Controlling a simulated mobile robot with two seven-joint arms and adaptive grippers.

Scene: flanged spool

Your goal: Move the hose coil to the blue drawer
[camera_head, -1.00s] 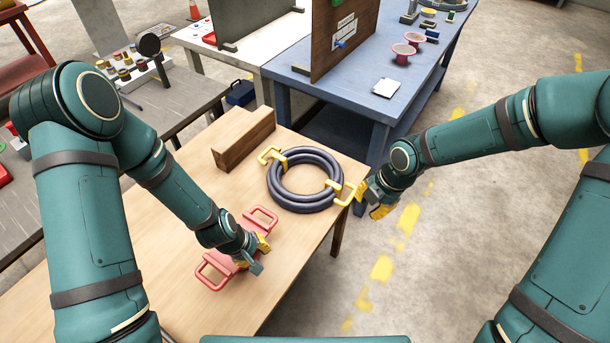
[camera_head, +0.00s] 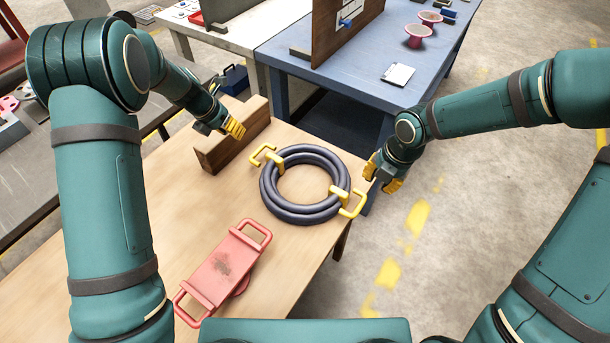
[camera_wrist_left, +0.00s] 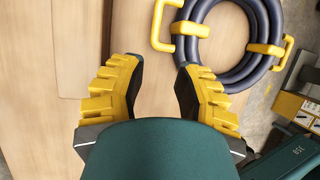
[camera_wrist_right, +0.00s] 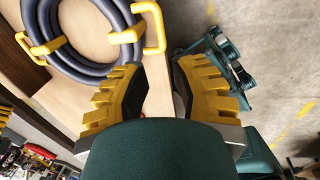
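The hose coil (camera_head: 268,197), a dark grey ring with two yellow handles, lies flat on the wooden table. It also shows in the left wrist view (camera_wrist_left: 187,20) and right wrist view (camera_wrist_right: 70,65). One handle (camera_head: 262,154) is at its far left, the other (camera_head: 352,206) at its right. My left gripper (camera_head: 236,129) is open and empty, beyond the coil to the left, by a brown wooden block. My right gripper (camera_head: 383,178) is open and empty, just right of the coil, apart from the right handle. I cannot make out a blue drawer.
A red two-handled piece (camera_head: 225,268) lies near the table's front. The brown block (camera_head: 236,140) stands left of the coil. A blue toolbox (camera_head: 234,79) is at the back.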

